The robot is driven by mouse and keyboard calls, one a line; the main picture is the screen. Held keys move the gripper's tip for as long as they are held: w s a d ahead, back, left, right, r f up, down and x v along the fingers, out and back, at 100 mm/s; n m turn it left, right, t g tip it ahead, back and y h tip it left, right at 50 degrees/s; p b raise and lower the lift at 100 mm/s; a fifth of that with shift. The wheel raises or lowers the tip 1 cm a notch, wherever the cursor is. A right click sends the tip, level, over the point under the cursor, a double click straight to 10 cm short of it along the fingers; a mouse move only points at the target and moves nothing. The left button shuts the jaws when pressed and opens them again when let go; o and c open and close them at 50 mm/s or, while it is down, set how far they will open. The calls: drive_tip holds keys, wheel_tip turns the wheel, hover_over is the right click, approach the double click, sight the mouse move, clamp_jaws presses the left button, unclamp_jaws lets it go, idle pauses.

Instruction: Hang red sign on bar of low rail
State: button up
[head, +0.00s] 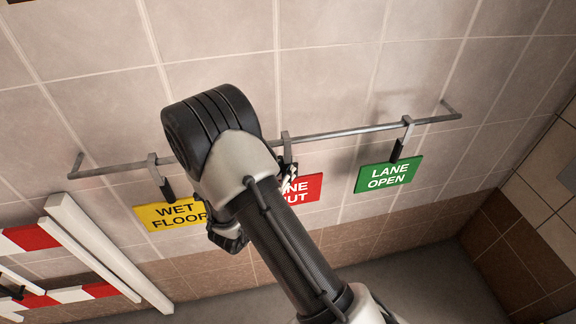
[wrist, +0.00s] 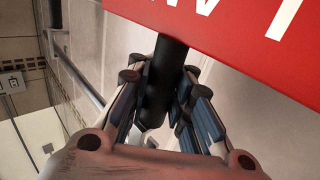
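The red sign (head: 304,188) is at the middle of the low rail's bar (head: 345,132), partly hidden behind my arm. Its grey hook (head: 286,143) is at the bar; I cannot tell whether it rests on it. My gripper (head: 290,174) is mostly hidden by my arm in the head view. In the wrist view my gripper (wrist: 168,92) has its fingers on both sides of the sign's black grip (wrist: 166,75) and looks shut on it. The red sign (wrist: 235,30) fills the top right there.
A yellow WET FLOOR sign (head: 165,217) hangs on the bar to the left. A green LANE OPEN sign (head: 388,174) hangs to the right. The tiled wall (head: 330,75) is close behind the bar. Red and white barrier boards (head: 28,238) stand at the lower left.

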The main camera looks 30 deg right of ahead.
drive_tip(key=o, duration=0.7)
drive_tip(key=shift+c, duration=0.2)
drive_tip(key=shift+a, duration=0.15)
drive_tip(key=v, duration=1.1)
drive_tip(key=shift+s+a, duration=0.3)
